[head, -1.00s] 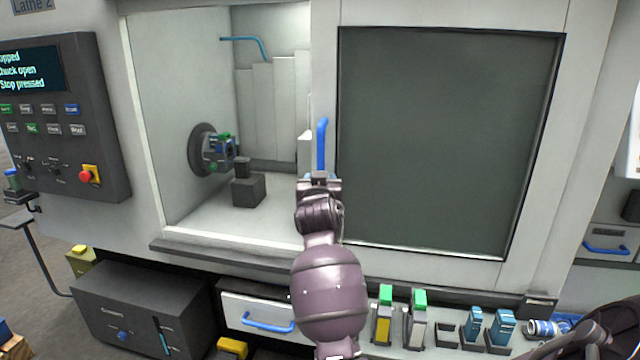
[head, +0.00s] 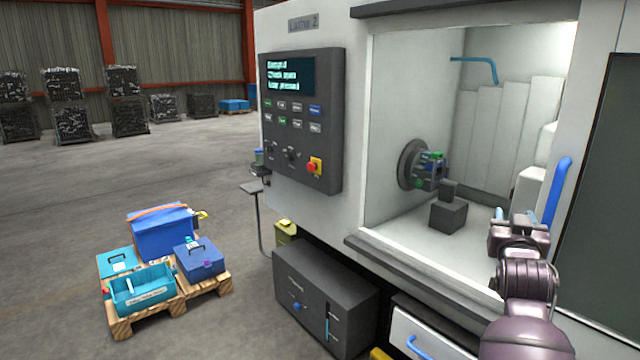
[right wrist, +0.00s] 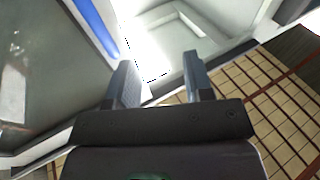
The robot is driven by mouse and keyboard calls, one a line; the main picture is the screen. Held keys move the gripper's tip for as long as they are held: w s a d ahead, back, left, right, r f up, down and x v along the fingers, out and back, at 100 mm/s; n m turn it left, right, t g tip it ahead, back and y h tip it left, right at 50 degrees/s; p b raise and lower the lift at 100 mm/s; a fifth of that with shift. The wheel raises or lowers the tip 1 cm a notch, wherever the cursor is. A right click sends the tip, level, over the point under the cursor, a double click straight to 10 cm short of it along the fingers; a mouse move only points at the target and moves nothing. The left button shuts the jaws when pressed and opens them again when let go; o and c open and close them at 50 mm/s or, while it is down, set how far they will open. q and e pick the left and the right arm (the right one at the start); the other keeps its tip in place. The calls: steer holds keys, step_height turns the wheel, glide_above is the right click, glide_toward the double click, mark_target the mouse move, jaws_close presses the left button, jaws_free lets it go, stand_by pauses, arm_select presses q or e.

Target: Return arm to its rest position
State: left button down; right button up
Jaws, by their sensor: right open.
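My right gripper (head: 516,218) is at the right in the head view, in front of the lathe's open doorway, just left of the sliding door's blue handle (head: 557,190). In the right wrist view the gripper (right wrist: 157,62) is open, with nothing between its two fingers. The blue handle (right wrist: 93,25) runs outside the fingers, past the left one; I cannot tell whether they touch. My left gripper is not in view.
The lathe chuck (head: 412,165) and a dark block (head: 448,215) are inside the lathe. A control panel (head: 302,120) stands left of the doorway, above a dark cabinet (head: 325,305). A pallet (head: 122,328) with blue cases is on the floor at left, with open floor behind it.

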steer(key=s+a+f+n+g+y, duration=0.1)
steer(key=s+a+f+n+y, duration=0.35)
steer(key=f, duration=0.75)
steer(key=s+a+f+n+g+y, duration=0.1)
steer(key=s+a+f+y, duration=0.3)
steer(key=s+a+f, duration=0.55)
steer(key=s+d+f+g, duration=0.2)
steer(key=s+f+g, duration=0.2)
steer(key=s+f, duration=1.3)
steer(key=shift+s+f, duration=0.4)
steer(key=shift+f, duration=0.3)
steer(key=shift+c, duration=0.4)
